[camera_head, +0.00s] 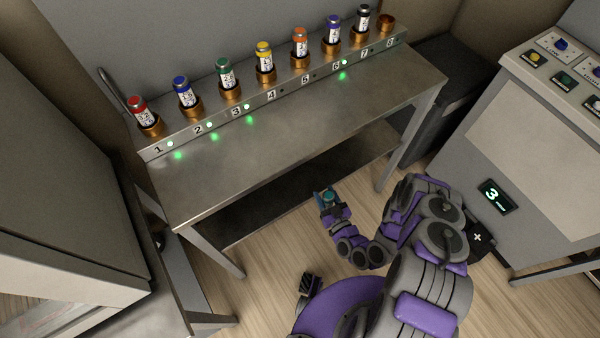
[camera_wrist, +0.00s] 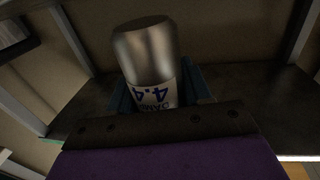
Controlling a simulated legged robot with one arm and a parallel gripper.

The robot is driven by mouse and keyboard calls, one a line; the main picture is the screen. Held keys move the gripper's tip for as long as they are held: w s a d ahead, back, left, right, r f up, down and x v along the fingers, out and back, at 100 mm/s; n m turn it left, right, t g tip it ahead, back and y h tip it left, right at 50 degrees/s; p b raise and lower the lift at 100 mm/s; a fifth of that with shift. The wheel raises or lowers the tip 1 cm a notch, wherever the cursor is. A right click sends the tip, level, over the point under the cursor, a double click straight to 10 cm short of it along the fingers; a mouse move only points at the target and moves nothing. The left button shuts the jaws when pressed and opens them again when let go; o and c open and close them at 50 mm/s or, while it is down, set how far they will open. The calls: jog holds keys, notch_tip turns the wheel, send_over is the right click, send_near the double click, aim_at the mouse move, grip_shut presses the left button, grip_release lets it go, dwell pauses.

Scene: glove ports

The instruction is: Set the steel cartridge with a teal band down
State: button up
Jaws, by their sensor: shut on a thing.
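My gripper (camera_head: 327,197) is low in front of the steel bench, over the floor side of its front edge. In the wrist view my gripper (camera_wrist: 160,97) is shut on a steel cartridge (camera_wrist: 146,52) with a white label and blue print reading 4.4. The cartridge stands out beyond the jaws, slightly tilted in that view. Its lower part is hidden by the gripper. A bit of teal shows at the jaws in the head view; I cannot tell there whether it is the band or the fingers.
The steel bench (camera_head: 330,120) has a clear top. A numbered rack (camera_head: 290,85) along its back holds several colour-banded cartridges; socket 8 (camera_head: 386,22) at the right end looks empty. A lower shelf (camera_head: 300,190) lies under the bench. A console (camera_head: 540,130) stands right, a grey cabinet (camera_head: 70,150) left.

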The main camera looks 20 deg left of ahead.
jog(key=shift+w+a+f+b, duration=0.1)
jog(key=shift+w+a+f, duration=0.15)
jog(key=shift+w+a, duration=1.25)
jog(key=shift+w+a+f+b, duration=0.2)
jog(key=shift+w+a, duration=0.4)
jog(key=shift+a, duration=1.85)
jog(key=shift+w+a+f+b, duration=0.1)
jog(key=shift+w+a+f, duration=0.2)
jog(key=shift+w+a, duration=1.2)
jog(key=f, duration=0.1)
jog(key=s+f+b, duration=0.1)
jog(key=f, duration=0.1)
jog(key=shift+a+f, duration=0.15)
jog(key=o, duration=1.4)
jog(key=shift+a, duration=0.1)
jog(key=shift+c, duration=0.2)
